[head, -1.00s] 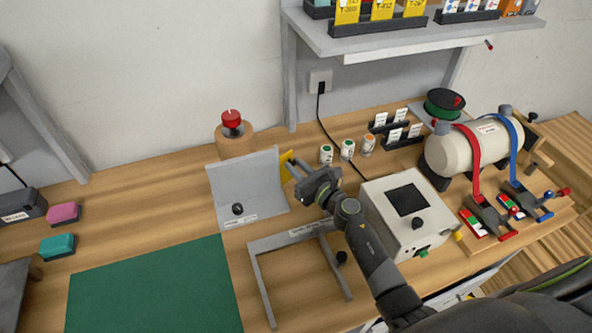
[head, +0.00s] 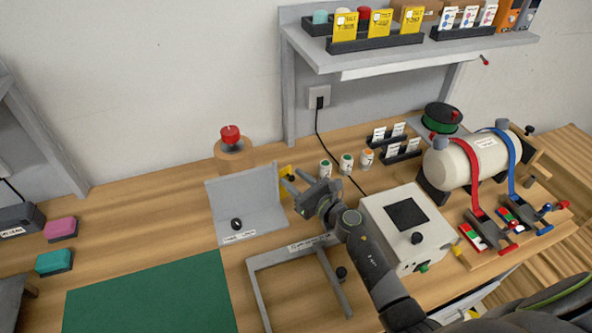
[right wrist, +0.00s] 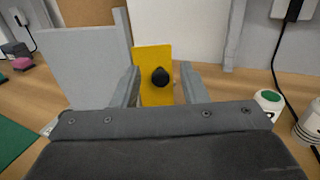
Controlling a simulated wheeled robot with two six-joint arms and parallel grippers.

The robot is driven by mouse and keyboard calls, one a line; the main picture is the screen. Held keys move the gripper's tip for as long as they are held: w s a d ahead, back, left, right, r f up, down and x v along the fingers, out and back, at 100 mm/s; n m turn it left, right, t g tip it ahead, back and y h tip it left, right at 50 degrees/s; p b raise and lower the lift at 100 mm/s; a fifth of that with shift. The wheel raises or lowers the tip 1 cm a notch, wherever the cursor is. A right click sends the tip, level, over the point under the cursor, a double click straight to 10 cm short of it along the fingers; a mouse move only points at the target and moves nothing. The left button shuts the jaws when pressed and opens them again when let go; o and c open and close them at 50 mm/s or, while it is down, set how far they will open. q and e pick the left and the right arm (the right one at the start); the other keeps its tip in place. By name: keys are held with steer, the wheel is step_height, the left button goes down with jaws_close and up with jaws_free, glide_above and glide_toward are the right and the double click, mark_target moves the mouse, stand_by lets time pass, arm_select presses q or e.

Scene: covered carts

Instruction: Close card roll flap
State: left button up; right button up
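I cannot tell for sure which part is the card roll flap. A yellow plate with a black knob (right wrist: 160,76) stands upright ahead of my right gripper in the right wrist view. In the head view only a bit of the yellow plate (head: 287,170) shows, at the right edge of a grey upright panel (head: 240,195). My right gripper (head: 293,188) is open, with its fingers apart in the right wrist view (right wrist: 160,88) and the yellow plate and knob seen between them. I see no contact. My left gripper is not in view.
A grey frame (head: 257,290) lies below my right gripper. A white box with a dark screen (head: 385,245) stands close on its right. A cream cylinder with red and blue straps (head: 465,165) is farther right. Small jars (head: 346,164) stand behind. A green mat (head: 150,295) lies left.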

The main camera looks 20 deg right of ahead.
step_height(320, 180, up, 9)
steer(key=p, duration=0.4)
steer(key=shift+r, duration=0.2)
